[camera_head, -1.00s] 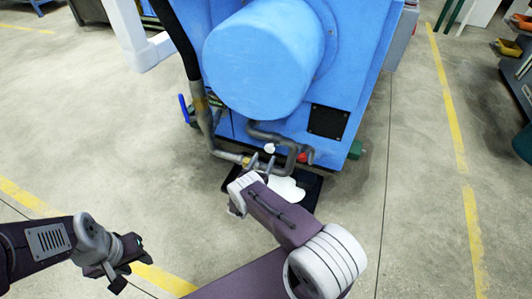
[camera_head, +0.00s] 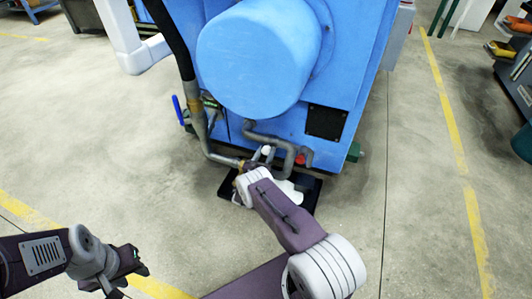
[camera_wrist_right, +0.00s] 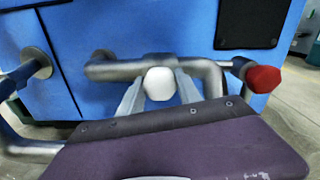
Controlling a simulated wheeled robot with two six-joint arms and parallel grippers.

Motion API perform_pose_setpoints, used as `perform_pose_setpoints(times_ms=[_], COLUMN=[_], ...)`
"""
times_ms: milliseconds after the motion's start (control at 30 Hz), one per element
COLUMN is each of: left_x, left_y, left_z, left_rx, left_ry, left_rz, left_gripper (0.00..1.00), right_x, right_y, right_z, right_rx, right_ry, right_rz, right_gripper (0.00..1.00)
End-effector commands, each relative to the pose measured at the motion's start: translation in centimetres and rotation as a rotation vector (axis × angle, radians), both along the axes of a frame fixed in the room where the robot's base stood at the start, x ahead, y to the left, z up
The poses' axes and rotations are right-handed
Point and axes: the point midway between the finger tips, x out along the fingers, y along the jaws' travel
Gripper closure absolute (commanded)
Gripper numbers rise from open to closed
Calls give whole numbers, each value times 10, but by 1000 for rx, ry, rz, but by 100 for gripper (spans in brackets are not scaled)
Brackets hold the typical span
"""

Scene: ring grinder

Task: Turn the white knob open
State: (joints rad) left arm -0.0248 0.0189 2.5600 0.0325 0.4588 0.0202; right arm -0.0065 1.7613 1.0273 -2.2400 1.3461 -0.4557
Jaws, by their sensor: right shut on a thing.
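The white knob (camera_wrist_right: 159,84) sits in the middle of the right wrist view, in front of a grey pipe. It also shows small in the head view (camera_head: 266,150), low on the blue machine. My right gripper (camera_wrist_right: 159,92) has one grey finger on each side of the knob and is shut on it. In the head view my right gripper (camera_head: 265,157) is partly hidden by its own arm. My left gripper (camera_head: 128,275) hangs over the floor at the lower left, away from the machine; its jaw opening is unclear.
A red knob (camera_wrist_right: 263,79) is on the pipework to the right of the white knob. Bent grey pipes (camera_head: 222,158) surround the spot. A black tray (camera_head: 310,190) lies on the floor below. A blue handle (camera_head: 177,109) stands at left. Floor at left is clear.

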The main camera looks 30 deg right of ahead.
Motion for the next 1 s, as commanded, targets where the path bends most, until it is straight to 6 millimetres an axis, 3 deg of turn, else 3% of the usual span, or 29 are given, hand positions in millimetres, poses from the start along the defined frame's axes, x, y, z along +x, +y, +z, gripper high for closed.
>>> perform_pose_setpoints(times_ms=[367,1000], left_x=[0,0], left_y=[0,0], left_z=[2,9], left_rx=[0,0], left_ry=[0,0], left_rz=[0,0], left_gripper=[60,60], right_x=[0,-1], right_y=[0,0], right_z=[0,0], right_rx=[92,480], right_ry=[-108,-562], right_rz=[0,0], right_gripper=[99,99])
